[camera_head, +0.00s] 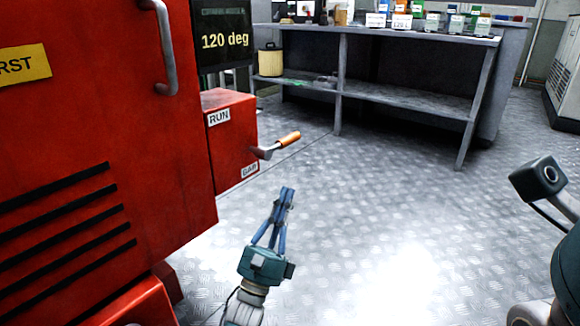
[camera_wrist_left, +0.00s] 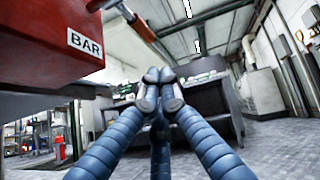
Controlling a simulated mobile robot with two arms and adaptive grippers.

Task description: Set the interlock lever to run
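The interlock lever (camera_head: 289,139) has an orange grip on a short grey arm at the right side of a red box (camera_head: 232,145). It points right and slightly up. A RUN label (camera_head: 219,117) is high on the box and a BAR label (camera_head: 249,170) is low; the lever's root is nearer BAR. In the left wrist view the lever's grip (camera_wrist_left: 137,22) and the BAR label (camera_wrist_left: 85,44) are at upper left. My left gripper (camera_head: 287,191) is below the lever, apart from it, with its blue fingers together and empty. My right gripper is out of view.
A large red cabinet (camera_head: 90,130) with a grey handle (camera_head: 166,50) fills the left. A dark display (camera_head: 224,40) reads 120 deg. A grey workbench (camera_head: 400,95) stands at the back. The metal floor (camera_head: 380,200) in between is clear.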

